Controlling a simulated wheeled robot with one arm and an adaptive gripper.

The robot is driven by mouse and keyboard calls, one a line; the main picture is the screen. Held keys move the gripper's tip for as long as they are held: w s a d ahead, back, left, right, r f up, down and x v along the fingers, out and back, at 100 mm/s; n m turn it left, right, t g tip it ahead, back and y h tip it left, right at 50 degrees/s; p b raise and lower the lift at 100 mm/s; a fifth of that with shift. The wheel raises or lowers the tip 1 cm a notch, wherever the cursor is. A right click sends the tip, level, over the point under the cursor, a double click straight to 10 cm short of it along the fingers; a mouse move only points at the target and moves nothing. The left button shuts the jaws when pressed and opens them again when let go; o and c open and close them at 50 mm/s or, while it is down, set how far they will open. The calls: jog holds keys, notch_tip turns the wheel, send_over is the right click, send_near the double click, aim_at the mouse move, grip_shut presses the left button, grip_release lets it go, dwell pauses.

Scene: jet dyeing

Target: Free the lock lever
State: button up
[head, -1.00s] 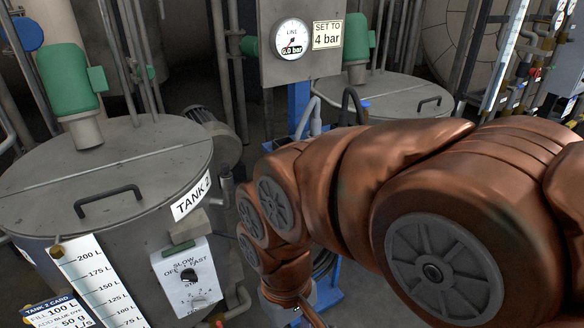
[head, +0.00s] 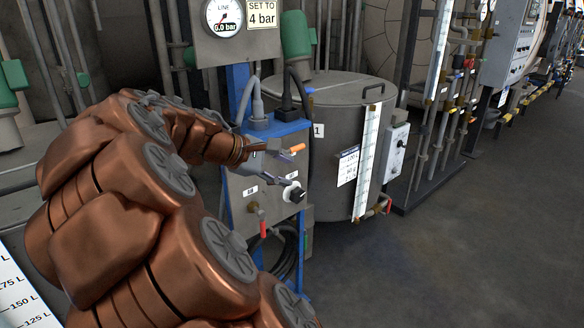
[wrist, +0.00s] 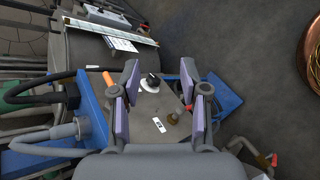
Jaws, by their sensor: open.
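An orange handle (head: 293,148), which may be the lock lever, shows on the grey panel (head: 240,190) of the blue stand. It also shows in the wrist view (wrist: 109,82), just outside my left finger. My gripper (head: 290,166) is open and empty in front of the panel; both fingers show apart in the wrist view (wrist: 159,80). The handle's base is partly hidden by my gripper.
A brass valve with a red handle (head: 263,228) is low on the panel. Thick plugs and cables (head: 257,110) stand on the stand's top. A grey tank (head: 335,120) with a white scale is close on the right. The floor (head: 440,250) at right is clear.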

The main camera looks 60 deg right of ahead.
jog(key=w+d+f+n+g+h+b, duration=0.1)
jog(key=w+d+f+n+h+b, duration=0.25)
jog(key=w+d+b, duration=0.4)
jog(key=n+h+b, duration=0.3)
jog(key=n+h, duration=0.1)
jog(key=n, duration=0.3)
send_near(294, 150)
jog(key=d, duration=0.3)
jog(key=shift+m, duration=0.25)
jog(key=shift+f+b+x, duration=0.15)
jog(key=shift+b+x, duration=0.2)
jog(key=shift+x, duration=1.55)
jog(key=shift+f+b+x, duration=0.1)
jog(key=shift+b+x, duration=0.25)
jog(key=shift+x, duration=1.6)
jog(key=shift+c, duration=0.3)
grip_shut()
